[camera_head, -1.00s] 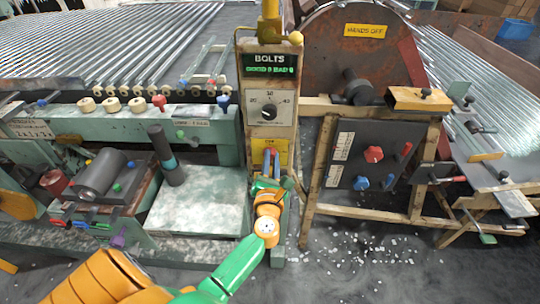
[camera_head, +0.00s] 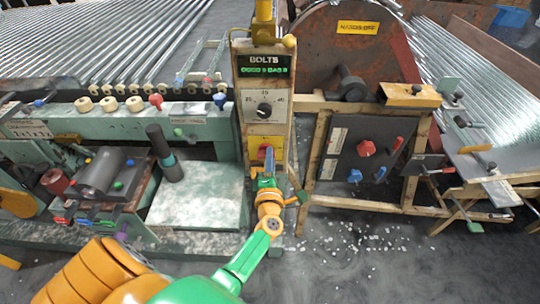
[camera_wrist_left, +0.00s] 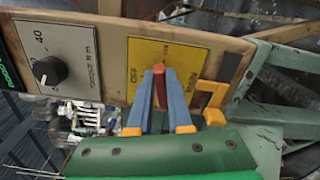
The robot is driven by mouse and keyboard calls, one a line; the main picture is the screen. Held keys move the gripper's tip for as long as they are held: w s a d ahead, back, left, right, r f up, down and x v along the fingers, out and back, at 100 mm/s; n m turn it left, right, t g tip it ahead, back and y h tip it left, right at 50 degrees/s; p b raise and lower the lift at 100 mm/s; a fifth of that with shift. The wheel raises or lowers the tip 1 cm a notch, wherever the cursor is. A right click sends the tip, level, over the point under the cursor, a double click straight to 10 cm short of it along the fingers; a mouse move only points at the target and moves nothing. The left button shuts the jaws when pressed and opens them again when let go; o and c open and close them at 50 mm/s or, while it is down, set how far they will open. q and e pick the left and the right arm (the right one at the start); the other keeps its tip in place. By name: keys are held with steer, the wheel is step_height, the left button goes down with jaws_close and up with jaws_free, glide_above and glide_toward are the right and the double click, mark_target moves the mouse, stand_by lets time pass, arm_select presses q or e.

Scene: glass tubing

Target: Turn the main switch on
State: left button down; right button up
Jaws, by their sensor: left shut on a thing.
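The main switch is a red lever (camera_wrist_left: 160,88) on a yellow plate (camera_wrist_left: 189,52) marked OFF, ON and MAIN, low on the tan control post (camera_head: 278,148). In the left wrist view, the blue fingers of my left gripper (camera_wrist_left: 161,72) are shut on the red lever, one on each side. In the head view, my left gripper (camera_head: 267,157) is in front of the plate and largely covers the lever. I cannot tell for certain which label the lever points to. My right gripper is out of view.
Above the plate are a black dial (camera_head: 265,109) and a lit BOLTS display (camera_head: 265,71). To the right, a dark panel (camera_head: 342,150) carries a red knob (camera_head: 366,148) and a blue knob (camera_head: 354,176). Pale debris (camera_head: 350,240) lies on the floor.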

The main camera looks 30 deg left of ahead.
arm_select(q)
steer(key=shift+f+m, duration=0.25)
steer(key=shift+m, duration=0.95)
steer(key=c, duration=0.8)
jaws_free()
steer(key=shift+c, duration=0.2)
steer(key=v, duration=0.7)
steer(key=shift+p, duration=0.35)
